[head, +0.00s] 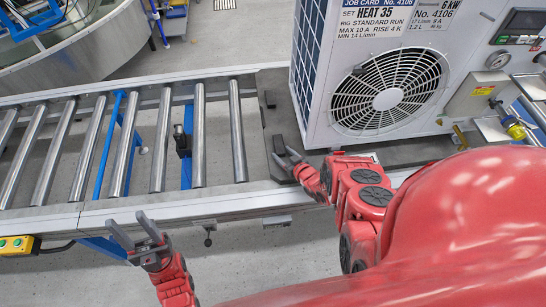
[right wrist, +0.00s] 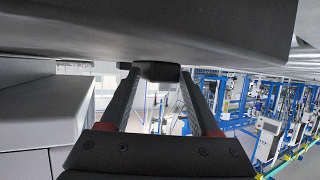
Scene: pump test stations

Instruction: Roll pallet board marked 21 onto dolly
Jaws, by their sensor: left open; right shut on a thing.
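A large white pump unit (head: 335,90) stands on a dark grey pallet board (head: 276,122) at the right end of the roller bed. No mark 21 shows on the board. My right gripper (head: 286,158) is at the board's near left corner. In the right wrist view its fingertips (right wrist: 157,76) are shut on a small dark grip (right wrist: 157,71) under a grey edge. My left gripper (head: 137,236) is open and empty, in front of the near rail. The roller bed (head: 160,140) lies left of the board; I cannot tell which part is the dolly.
The rollers left of the board are bare. A small black fitting (head: 181,140) stands between two rollers. A blue bar (head: 109,140) crosses the bed further left. A yellow button box (head: 17,245) hangs at the near left. A round tank (head: 80,55) stands behind.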

